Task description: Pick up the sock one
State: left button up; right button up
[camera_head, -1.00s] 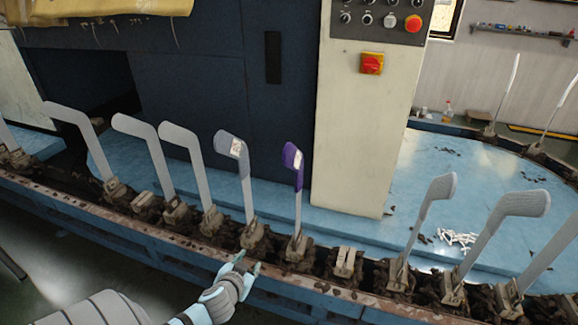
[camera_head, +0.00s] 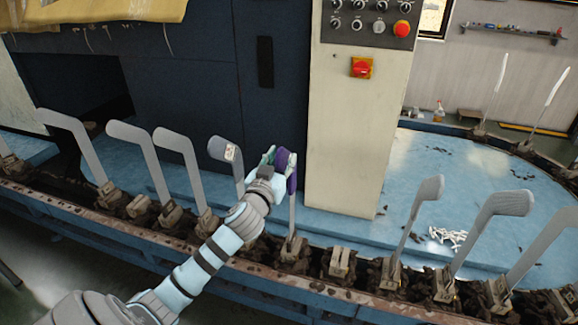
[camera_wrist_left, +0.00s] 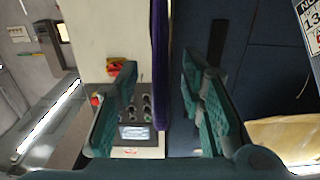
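A purple sock (camera_head: 292,182) is on an upright board of the machine, in the middle of the head view. My left gripper (camera_head: 276,160) is at the sock's upper part and hides some of it. In the left wrist view the purple sock (camera_wrist_left: 160,70) shows edge-on as a narrow upright strip between the two teal fingers of my left gripper (camera_wrist_left: 158,85). The fingers are open, with a gap on each side of the sock. My right gripper is in neither view.
A grey board with a white label (camera_head: 224,150) stands just left of the purple sock. Bare grey boards (camera_head: 500,205) stand along the conveyor rail on both sides. Behind is a cream control column (camera_head: 350,130) with a red switch (camera_head: 361,67).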

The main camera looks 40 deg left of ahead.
pick_arm(q)
jog(key=shift+x, duration=0.8)
jog(key=shift+s+f, duration=0.1)
jog(key=shift+f, duration=0.05)
grip_shut()
